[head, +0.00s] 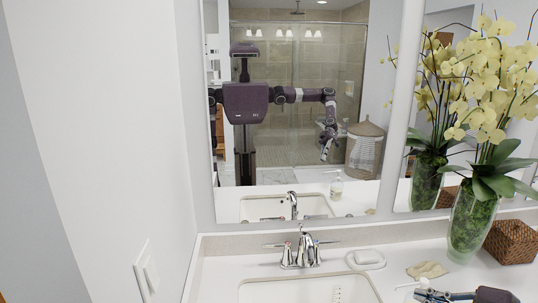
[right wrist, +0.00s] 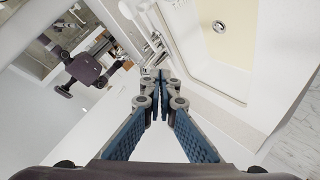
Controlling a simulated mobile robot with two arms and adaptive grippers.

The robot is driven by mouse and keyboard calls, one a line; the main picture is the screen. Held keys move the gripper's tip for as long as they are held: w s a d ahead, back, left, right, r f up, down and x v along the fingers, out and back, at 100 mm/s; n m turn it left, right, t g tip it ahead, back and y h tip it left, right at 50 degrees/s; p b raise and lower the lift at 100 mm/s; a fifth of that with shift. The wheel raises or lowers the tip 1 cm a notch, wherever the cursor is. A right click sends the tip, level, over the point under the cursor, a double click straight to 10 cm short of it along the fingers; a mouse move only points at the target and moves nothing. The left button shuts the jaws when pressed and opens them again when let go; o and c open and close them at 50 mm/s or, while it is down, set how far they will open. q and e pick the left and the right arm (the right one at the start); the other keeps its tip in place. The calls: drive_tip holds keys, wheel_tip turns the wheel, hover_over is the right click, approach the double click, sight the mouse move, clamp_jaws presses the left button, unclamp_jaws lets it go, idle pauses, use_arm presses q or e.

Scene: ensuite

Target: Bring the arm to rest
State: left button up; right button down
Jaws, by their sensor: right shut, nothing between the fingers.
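My right gripper (head: 424,294) shows at the bottom right of the head view, low over the white counter near the sink. In the right wrist view its blue-padded fingers (right wrist: 158,82) come together at the tips, shut with nothing between them. The mirror (head: 300,165) reflects my purple body with one arm stretched out to the right and bent down at its end. My left gripper does not show directly.
A sink (head: 300,290) with a chrome faucet (head: 303,252) is left of the gripper. A wall (head: 120,130) bounds the left.

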drive_tip(key=s+a+f+m+h, duration=0.1)
drive_tip(key=s+f+m+h, duration=0.8)
drive_tip(key=s+f+m, duration=0.45)
drive_tip(key=s+a+f+g+y, duration=0.1)
drive_tip(key=s+a+f+g, duration=0.25)
drive_tip(key=s+a, duration=0.35)
drive_tip(key=s+a+f+g+y, duration=0.2)
drive_tip(key=s+a+g, duration=0.2)
drive_tip(key=s+a, duration=0.35)
wheel_tip(320, 180, down, 32)
drive_tip(key=s+g+b, duration=0.1)
drive_tip(key=b, duration=0.4)
use_arm(q)
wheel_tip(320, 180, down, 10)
drive_tip(key=b, duration=0.5)
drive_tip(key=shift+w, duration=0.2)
use_arm(e)
drive_tip(key=s+d+f+g, duration=0.1)
drive_tip(key=s+d+f, duration=0.1)
drive_tip(key=s+f, duration=1.5)
wheel_tip(320, 180, down, 4)
drive_tip(key=shift+s+d+f, duration=0.1)
drive_tip(key=shift+s+d, duration=0.15)
drive_tip(key=shift+s, duration=0.15)
